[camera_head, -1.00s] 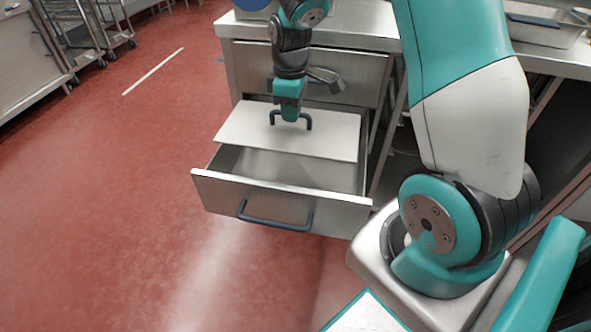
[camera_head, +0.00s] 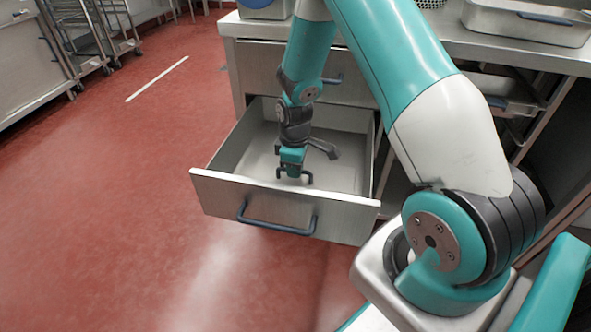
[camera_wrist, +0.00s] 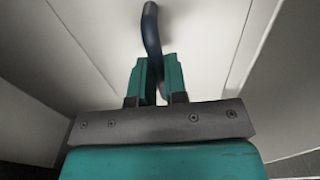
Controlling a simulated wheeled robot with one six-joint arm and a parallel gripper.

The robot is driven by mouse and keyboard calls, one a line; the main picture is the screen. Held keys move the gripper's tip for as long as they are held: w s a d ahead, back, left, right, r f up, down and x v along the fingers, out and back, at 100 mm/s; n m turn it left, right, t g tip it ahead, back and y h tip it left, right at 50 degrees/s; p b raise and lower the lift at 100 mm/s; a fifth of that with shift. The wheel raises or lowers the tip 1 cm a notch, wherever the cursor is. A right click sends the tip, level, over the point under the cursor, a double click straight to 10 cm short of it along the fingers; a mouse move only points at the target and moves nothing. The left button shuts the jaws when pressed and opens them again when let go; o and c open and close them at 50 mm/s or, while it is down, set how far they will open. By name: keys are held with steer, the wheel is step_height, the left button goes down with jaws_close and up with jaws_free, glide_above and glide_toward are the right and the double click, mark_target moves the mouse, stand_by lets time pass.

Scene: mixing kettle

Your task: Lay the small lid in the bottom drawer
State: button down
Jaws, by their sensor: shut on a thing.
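The bottom drawer (camera_head: 345,218) is pulled open, its front towards me. The small lid, a flat pale metal plate (camera_head: 262,168) with a dark bar handle, is down inside the drawer, between its walls. My gripper (camera_head: 293,175) is inside the drawer and shut on the lid's handle. In the wrist view my fingers (camera_wrist: 156,82) close on the dark curved handle (camera_wrist: 151,28), with the pale lid surface (camera_wrist: 205,45) behind it. I cannot tell whether the lid rests fully on the drawer floor.
A shut drawer (camera_head: 258,68) is above the open one, under the steel counter (camera_head: 400,42). Metal pans (camera_head: 530,25) stand on the counter at right. The red floor (camera_head: 100,200) to the left is clear. Racks (camera_head: 75,40) stand at the back left.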

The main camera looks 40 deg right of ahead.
steer(key=shift+f, duration=0.15)
steer(key=c, duration=1.1)
jaws_free()
steer(key=shift+c, duration=0.2)
